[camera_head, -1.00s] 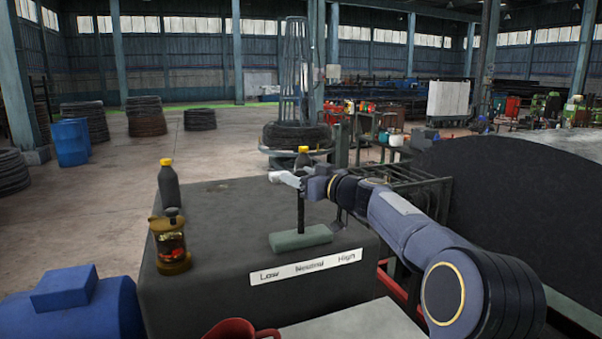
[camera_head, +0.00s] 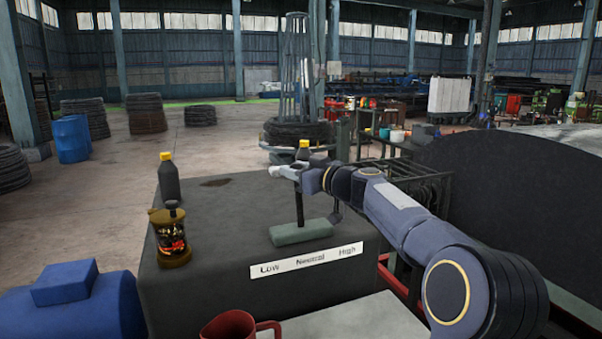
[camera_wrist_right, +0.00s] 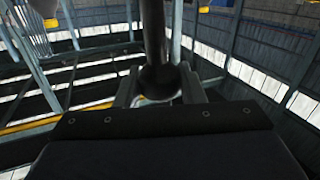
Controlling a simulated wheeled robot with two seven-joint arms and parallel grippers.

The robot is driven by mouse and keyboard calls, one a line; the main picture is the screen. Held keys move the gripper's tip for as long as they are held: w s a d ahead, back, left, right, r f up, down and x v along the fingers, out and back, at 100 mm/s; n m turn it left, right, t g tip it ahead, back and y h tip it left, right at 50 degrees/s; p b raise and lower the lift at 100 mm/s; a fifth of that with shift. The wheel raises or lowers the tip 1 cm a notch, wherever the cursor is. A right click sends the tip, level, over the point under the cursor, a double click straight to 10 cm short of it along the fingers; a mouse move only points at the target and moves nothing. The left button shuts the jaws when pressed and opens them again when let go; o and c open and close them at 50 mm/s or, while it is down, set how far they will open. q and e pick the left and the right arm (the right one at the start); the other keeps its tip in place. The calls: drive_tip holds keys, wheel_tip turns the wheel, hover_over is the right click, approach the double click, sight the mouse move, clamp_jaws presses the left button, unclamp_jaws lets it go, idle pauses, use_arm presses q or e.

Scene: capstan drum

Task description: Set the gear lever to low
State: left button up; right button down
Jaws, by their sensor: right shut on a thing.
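The gear lever (camera_head: 299,208) is a dark rod rising from a grey-green base (camera_head: 302,233) on top of a dark box. It stands nearly upright, leaning very slightly left, behind the word Neutral. A white label (camera_head: 306,260) on the box front reads Low, Neutral, High, left to right. My right gripper (camera_head: 287,173) is at the top of the lever and shut on it. In the right wrist view the dark rod (camera_wrist_right: 154,40) stands between the fingers (camera_wrist_right: 158,90). The lever's top is partly hidden by the gripper. My left gripper is not in view.
On the dark box (camera_head: 220,220) stand a brass lantern (camera_head: 171,238) and a yellow-capped bottle (camera_head: 168,178) at left; another bottle (camera_head: 303,152) is behind the gripper. A red mug (camera_head: 228,327) is in front. The box top left of the lever is clear.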

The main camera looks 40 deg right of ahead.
drive_tip(key=w+a+f+n+g+b, duration=0.1)
drive_tip(key=w+a+f+n+b, duration=0.1)
drive_tip(key=a, duration=0.4)
drive_tip(key=shift+a+f+n+b, duration=0.15)
drive_tip(key=shift+a+n+b, duration=0.3)
drive_tip(key=shift+b, duration=0.35)
drive_tip(key=shift+w, duration=0.1)
drive_tip(key=c, duration=1)
unclamp_jaws()
drive_tip(key=shift+o, duration=0.2)
drive_tip(key=s+r+b, duration=0.1)
drive_tip(key=s+b, duration=0.1)
drive_tip(key=s, duration=0.5)
drive_tip(key=shift+s+d+b, duration=0.25)
drive_tip(key=shift+s+b, duration=0.1)
drive_tip(key=shift+b, duration=0.05)
